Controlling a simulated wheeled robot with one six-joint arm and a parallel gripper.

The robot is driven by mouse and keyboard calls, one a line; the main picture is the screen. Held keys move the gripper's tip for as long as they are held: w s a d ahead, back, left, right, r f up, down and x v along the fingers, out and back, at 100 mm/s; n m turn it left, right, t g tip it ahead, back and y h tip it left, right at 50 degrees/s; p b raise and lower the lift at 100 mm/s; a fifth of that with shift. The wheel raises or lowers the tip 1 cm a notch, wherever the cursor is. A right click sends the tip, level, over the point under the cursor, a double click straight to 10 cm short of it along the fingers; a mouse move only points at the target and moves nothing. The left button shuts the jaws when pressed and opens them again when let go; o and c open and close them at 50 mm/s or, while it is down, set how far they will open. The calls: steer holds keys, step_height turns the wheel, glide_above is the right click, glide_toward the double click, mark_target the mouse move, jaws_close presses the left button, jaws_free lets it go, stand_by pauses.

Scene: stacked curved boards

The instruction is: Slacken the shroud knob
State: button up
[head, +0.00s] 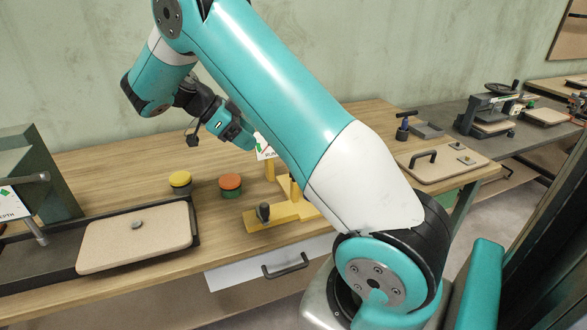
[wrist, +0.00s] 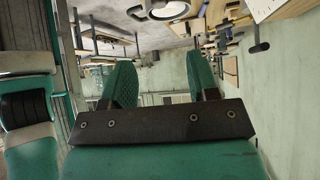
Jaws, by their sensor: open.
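I cannot tell for sure which part is the shroud knob. A dark knob (head: 262,211) stands on the yellow fixture (head: 285,216) near the front of the wooden bench, which my arm partly hides. A small grey knob (head: 137,224) lies on the tan board at left. My gripper (head: 240,137) is raised above the back of the bench, apart from these. In the wrist view its two green fingers are spread with nothing between them (wrist: 163,92).
A yellow-topped button (head: 180,181) and an orange-topped one (head: 230,183) stand mid-bench. A dark machine with a lever (head: 38,178) is at left. The back left bench is clear.

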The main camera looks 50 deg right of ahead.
steer(key=p+x, duration=0.1)
steer(key=x, duration=1.5)
